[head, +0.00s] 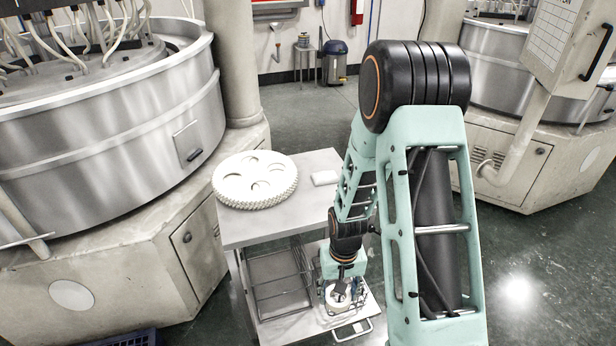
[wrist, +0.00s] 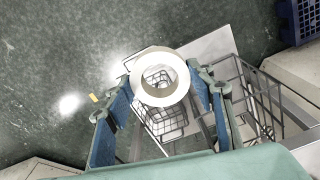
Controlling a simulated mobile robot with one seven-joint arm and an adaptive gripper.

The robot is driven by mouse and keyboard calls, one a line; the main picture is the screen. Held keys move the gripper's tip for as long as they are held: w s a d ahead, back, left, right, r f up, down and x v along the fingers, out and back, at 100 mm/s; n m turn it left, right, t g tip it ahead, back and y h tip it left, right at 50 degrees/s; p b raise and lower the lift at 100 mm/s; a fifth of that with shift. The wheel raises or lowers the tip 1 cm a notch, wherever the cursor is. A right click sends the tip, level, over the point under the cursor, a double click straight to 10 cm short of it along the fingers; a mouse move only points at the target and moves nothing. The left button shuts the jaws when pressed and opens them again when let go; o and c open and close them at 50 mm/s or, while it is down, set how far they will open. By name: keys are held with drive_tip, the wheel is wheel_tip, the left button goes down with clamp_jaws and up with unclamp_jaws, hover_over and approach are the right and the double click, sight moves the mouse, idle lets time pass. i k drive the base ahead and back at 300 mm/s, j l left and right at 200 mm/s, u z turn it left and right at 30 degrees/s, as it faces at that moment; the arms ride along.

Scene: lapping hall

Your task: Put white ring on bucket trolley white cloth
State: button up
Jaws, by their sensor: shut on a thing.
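A white ring (wrist: 160,98) is held between the two blue fingers of my gripper (wrist: 163,84) in the wrist view, with its hole facing the camera. In the head view my gripper (head: 340,287) points down at the front right of the trolley, with the ring (head: 339,302) partly hidden between the fingers. It is lower than the trolley's top (head: 262,226). A small flat white piece that looks like a folded cloth (head: 325,178) lies at the back right of that top. Whether the ring touches anything below is unclear.
Stacked white toothed discs (head: 255,180) fill the back left of the trolley top. A wire basket (head: 280,284) stands lower in the trolley. Large steel machines (head: 120,130) stand left and at the back right. Open green floor (head: 530,260) lies right. A blue crate (head: 130,338) is at the bottom edge.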

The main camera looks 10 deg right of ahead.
sight(325, 175)
drive_tip(key=u, duration=1.05)
drive_tip(key=l+u, duration=0.1)
drive_tip(key=u, duration=0.35)
drive_tip(key=l+u, duration=0.1)
drive_tip(key=u, duration=0.3)
drive_tip(key=k+l, duration=0.15)
drive_tip(key=l, duration=0.35)
drive_tip(key=k+l, duration=0.15)
drive_tip(key=l, duration=0.3)
drive_tip(key=k+l, duration=0.15)
drive_tip(key=l, duration=0.35)
drive_tip(key=k+l, duration=0.1)
drive_tip(key=l, duration=0.4)
drive_tip(key=k+l, duration=0.15)
drive_tip(key=l, duration=0.3)
drive_tip(key=k+l, duration=0.15)
drive_tip(key=l, duration=0.35)
drive_tip(key=k+l, duration=0.15)
drive_tip(key=l, duration=0.3)
drive_tip(key=k+l, duration=0.15)
drive_tip(key=l, duration=0.35)
